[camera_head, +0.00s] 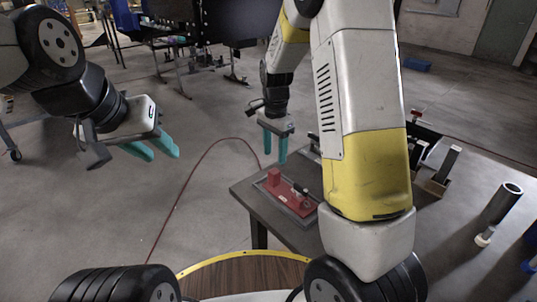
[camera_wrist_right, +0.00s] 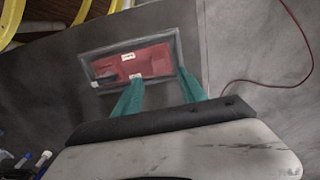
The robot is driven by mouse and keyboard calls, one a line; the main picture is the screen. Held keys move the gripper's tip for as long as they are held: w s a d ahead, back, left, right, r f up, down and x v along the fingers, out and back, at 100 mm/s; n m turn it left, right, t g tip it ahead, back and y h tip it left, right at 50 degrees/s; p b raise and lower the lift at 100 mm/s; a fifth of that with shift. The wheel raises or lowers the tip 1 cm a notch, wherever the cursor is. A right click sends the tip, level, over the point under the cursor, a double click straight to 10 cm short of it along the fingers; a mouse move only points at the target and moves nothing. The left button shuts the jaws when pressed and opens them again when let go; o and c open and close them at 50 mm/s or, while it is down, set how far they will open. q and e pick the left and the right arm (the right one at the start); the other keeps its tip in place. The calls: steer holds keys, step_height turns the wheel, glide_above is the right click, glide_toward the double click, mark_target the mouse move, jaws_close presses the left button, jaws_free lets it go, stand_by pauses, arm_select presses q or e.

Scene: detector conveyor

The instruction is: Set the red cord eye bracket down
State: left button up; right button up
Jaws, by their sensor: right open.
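The red cord eye bracket (camera_head: 288,193) lies on a grey rectangular tray or marked frame (camera_head: 312,215) at the left end of the dark table. It also shows in the right wrist view (camera_wrist_right: 142,62), inside the grey frame (camera_wrist_right: 178,45). My right gripper (camera_head: 274,162) is just above the bracket's far left end, with its teal fingers pointing down. In the right wrist view its fingers (camera_wrist_right: 158,85) are spread apart with nothing between them. My left gripper (camera_head: 160,152) is off to the left over the floor, its two teal fingers apart and empty.
The dark table (camera_head: 275,222) extends right, partly hidden by my right arm. A red cable (camera_head: 185,185) lies on the floor left of the table, where the floor is open.

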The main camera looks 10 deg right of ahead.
step_height(320, 180, up, 2)
steer(key=s+d+r+n+t+y, duration=0.25)
steer(key=s+r+n, duration=0.25)
steer(key=s+r, duration=0.7)
steer(key=s+r+n+t, duration=0.3)
steer(key=s+n, duration=0.3)
steer(key=s, duration=0.5)
steer(key=shift+d+r+n+t, duration=0.2)
steer(key=shift+r+n+t, duration=0.2)
steer(key=shift+r, duration=0.35)
